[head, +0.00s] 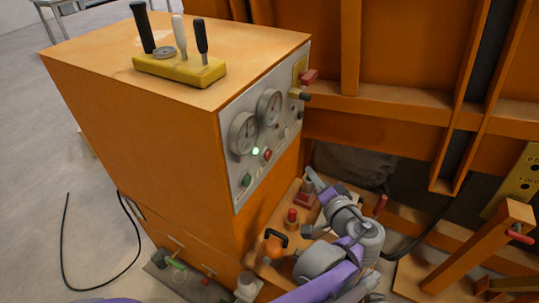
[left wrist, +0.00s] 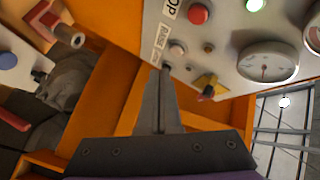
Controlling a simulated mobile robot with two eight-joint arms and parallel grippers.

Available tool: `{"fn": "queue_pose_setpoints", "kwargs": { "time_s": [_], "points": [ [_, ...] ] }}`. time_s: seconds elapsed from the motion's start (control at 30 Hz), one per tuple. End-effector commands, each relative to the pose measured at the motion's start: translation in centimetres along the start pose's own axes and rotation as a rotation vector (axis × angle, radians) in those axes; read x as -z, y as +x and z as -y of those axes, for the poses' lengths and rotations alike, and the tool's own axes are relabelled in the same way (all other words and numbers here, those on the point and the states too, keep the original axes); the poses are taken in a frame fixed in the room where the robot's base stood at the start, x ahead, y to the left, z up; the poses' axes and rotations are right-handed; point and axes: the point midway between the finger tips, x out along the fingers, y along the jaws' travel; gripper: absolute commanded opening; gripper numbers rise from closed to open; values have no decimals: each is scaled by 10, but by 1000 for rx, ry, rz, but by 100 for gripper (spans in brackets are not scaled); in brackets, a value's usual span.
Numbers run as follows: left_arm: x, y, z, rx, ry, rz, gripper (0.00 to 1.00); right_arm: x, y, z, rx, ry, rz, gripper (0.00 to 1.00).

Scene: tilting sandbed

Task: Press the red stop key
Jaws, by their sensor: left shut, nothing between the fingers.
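The red stop key (head: 267,154) is a small round red button on the grey panel of the orange cabinet, beside a lit green lamp (head: 255,151). In the left wrist view the red key (left wrist: 199,14) sits near the top, next to a label whose visible letters read "OP". My left gripper (head: 309,172) is to the right of the panel and lower than the key in the head view. Its fingers (left wrist: 166,72) are shut and empty, pointing towards the panel, apart from the key. My right gripper is not in view.
The panel also bears gauges (head: 243,133), a green button (head: 246,180) and a yellow selector (left wrist: 205,84). A red-ended fitting (head: 308,77) juts from its upper right edge. Orange beams (head: 400,105) stand behind.

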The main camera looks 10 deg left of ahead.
Motion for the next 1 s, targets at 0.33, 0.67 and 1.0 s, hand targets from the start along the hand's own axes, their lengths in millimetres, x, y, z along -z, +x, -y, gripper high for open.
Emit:
{"fn": "queue_pose_setpoints", "kwargs": {
  "time_s": [0.33, 0.67, 1.0],
  "points": [
    [-20, 26, 19, 1, 0, 4, 0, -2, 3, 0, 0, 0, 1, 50],
    [-40, 54, 40, 0, 1, 3, 0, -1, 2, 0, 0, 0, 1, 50],
    [-45, 61, 44, -1, 1, 1, 0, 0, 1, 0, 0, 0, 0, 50]
  ]
}}
